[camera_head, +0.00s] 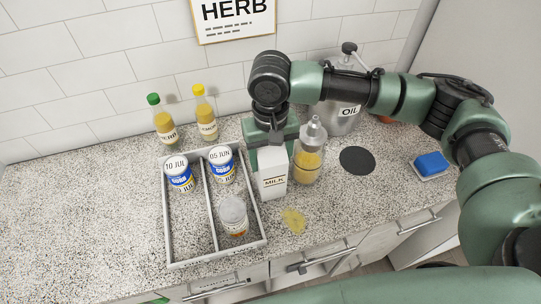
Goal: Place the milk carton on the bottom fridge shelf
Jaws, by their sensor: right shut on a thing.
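The white milk carton (273,182) stands upright at the right edge of the divided tray on the counter; whether its base touches the counter I cannot tell. My right gripper (270,148) comes down from above and is shut on the carton's upper part. Its green housing hides the carton's top and back. The fridge and its bottom shelf are not recognisable in this view. My left gripper is not in view.
The tray (168,232) holds two labelled cans (180,175) and a jar (234,216). A yellow-filled dispenser bottle (307,155) stands close right of the carton. An oil can (338,116), two bottles (163,124), a black disc (357,160) and a blue sponge (432,163) are around. A yellow spill (293,220) lies in front.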

